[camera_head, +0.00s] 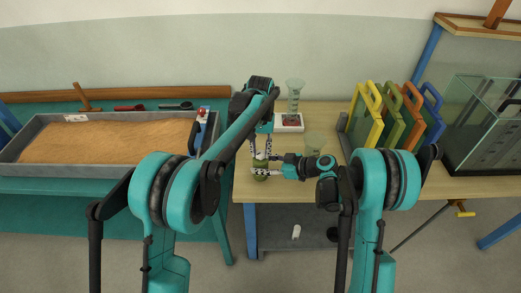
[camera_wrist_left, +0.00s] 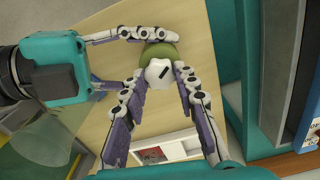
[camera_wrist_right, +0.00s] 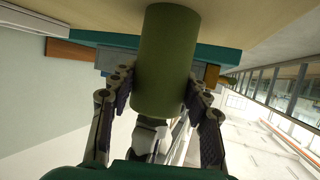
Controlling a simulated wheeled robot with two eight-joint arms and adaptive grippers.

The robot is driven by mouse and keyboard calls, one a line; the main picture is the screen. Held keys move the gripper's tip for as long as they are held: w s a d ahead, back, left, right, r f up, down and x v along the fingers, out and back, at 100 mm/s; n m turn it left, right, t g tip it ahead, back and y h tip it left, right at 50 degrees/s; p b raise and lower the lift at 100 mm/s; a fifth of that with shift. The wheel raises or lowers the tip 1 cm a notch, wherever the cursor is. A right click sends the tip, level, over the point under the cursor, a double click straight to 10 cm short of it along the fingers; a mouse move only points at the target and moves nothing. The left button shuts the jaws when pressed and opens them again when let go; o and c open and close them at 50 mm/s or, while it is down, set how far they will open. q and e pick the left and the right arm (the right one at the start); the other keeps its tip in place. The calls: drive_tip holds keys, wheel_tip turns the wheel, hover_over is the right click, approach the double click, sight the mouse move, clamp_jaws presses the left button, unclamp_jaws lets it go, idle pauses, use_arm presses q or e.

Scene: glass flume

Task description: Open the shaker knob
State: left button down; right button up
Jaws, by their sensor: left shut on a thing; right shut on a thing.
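The shaker (camera_head: 260,172) is a dark green cylinder near the front left edge of the wooden table, and it looks upright. In the left wrist view its white knob (camera_wrist_left: 158,74), marked with a black bar, sits on top of the green body (camera_wrist_left: 160,50). My left gripper (camera_head: 261,154) comes down from above and is shut on the knob. My right gripper (camera_head: 272,172) reaches in from the right and is shut around the green body. The right wrist view shows the green body (camera_wrist_right: 165,60) between its fingers; the knob end is partly hidden there.
Behind stands a white scale (camera_head: 289,124) with a beaker (camera_head: 295,92); another glass beaker (camera_head: 314,144) is right of the grippers. Coloured panels (camera_head: 392,115) and a glass flume (camera_head: 490,130) stand at right. A sand tray (camera_head: 100,120) lies on the teal table at left.

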sight(260, 153)
use_arm(q)
drive_tip(key=m, duration=0.5)
drive_tip(key=shift+m, duration=0.3)
idle(0.4)
drive_tip(key=c, duration=1.1)
unclamp_jaws()
drive_tip(key=shift+c, duration=0.2)
wheel_tip(260, 153, up, 12)
